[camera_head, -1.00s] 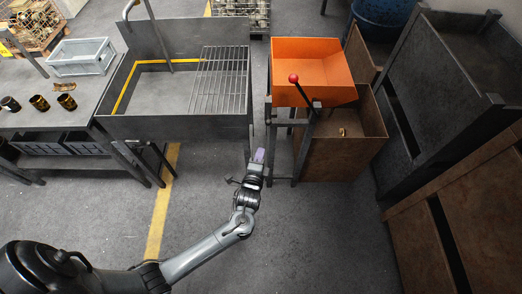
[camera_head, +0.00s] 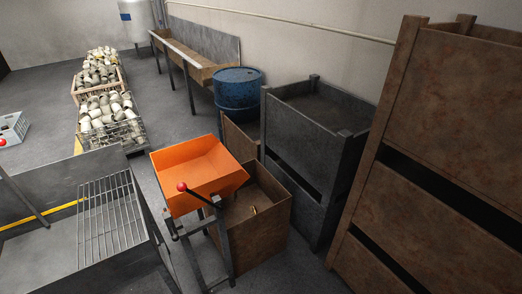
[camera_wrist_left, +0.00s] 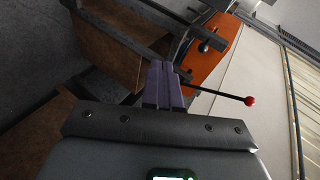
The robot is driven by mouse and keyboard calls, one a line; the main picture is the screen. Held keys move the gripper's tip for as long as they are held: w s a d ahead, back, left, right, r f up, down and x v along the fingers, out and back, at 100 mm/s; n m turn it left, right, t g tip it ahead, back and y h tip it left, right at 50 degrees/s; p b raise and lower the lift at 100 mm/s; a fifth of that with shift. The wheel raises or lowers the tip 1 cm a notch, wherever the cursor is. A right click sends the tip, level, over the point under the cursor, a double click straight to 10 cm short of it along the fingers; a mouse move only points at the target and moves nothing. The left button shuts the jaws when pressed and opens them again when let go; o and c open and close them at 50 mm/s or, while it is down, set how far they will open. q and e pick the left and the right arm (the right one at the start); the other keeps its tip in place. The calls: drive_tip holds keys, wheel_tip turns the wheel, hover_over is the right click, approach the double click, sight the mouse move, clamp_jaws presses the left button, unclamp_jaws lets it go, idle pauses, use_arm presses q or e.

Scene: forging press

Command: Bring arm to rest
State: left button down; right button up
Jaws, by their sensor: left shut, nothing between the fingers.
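My left gripper (camera_wrist_left: 163,86) shows in the left wrist view, its purple fingers shut together with nothing between them. Around it in that view are the orange bin (camera_wrist_left: 212,55), a lever with a red knob (camera_wrist_left: 250,101) and a brown box (camera_wrist_left: 108,50). I cannot tell whether the fingers touch any of these. Neither of my arms shows in the head view. My right gripper is in no view.
In the head view the orange tray (camera_head: 197,168) and red-knobbed lever (camera_head: 182,187) stand by an open brown box (camera_head: 278,213) holding a small brass-coloured piece. A grated metal table (camera_head: 60,240) is left. Dark crates (camera_head: 300,150) and a blue drum (camera_head: 238,92) stand behind.

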use_arm(q)
drive_tip(key=s+d+r+n+g+h, duration=0.25)
drive_tip(key=s+r+n+g, duration=0.2)
drive_tip(key=s, duration=0.35)
drive_tip(key=s+d+r+n+g+h, duration=0.1)
drive_tip(key=s+d+r+n+g, duration=0.25)
drive_tip(key=s+r+n, duration=0.3)
wheel_tip(320, 180, up, 23)
drive_tip(key=p, duration=2.4)
drive_tip(key=shift+s+a+m+p, duration=0.15)
drive_tip(key=shift+s+m+p, duration=0.15)
drive_tip(key=shift+m+p, duration=0.1)
drive_tip(key=shift+f, duration=0.1)
